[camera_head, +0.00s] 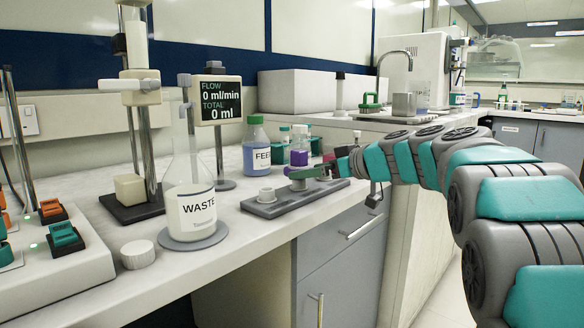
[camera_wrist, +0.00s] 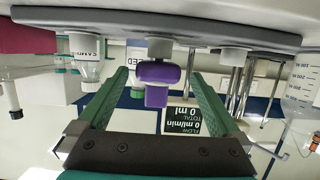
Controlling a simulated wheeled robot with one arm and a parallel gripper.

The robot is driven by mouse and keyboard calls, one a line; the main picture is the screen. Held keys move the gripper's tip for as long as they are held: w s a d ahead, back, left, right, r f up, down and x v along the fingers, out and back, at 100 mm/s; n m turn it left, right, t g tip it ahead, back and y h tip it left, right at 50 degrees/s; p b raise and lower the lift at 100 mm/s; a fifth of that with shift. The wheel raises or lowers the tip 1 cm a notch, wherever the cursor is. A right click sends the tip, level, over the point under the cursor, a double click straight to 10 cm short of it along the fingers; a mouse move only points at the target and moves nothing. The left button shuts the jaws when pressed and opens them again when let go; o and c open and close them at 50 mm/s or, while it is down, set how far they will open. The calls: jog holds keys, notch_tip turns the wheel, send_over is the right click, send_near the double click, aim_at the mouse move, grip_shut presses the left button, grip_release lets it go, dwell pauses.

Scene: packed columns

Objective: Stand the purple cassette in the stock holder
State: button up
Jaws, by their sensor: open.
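The purple cassette (camera_head: 298,158) stands upright on the middle of a long grey base (camera_head: 287,204), which I take to be the stock holder. In the wrist view, which is upside down, the cassette (camera_wrist: 157,73) meets a pale round seat (camera_wrist: 160,48) on the grey base (camera_wrist: 200,27). I cannot tell how deep it sits. My gripper (camera_head: 298,172) is at the cassette's height. Its green fingers (camera_wrist: 160,78) are open on either side of the cassette, with a gap at each side. In the head view a finger hides the cassette's middle.
A pale seat (camera_head: 266,193) on the base's left end is empty. A dark red block (camera_head: 328,158) is near the right end. The WASTE flask (camera_head: 192,205) stands left of the base. The FEED bottle (camera_head: 256,150) and flow display (camera_head: 216,99) stand behind.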

aim_at(290, 186)
jog(key=p+x, duration=0.1)
jog(key=x, duration=0.6)
jog(key=shift+w+a+f, duration=0.15)
jog(key=shift+w, duration=0.15)
jog(key=c, duration=1.3)
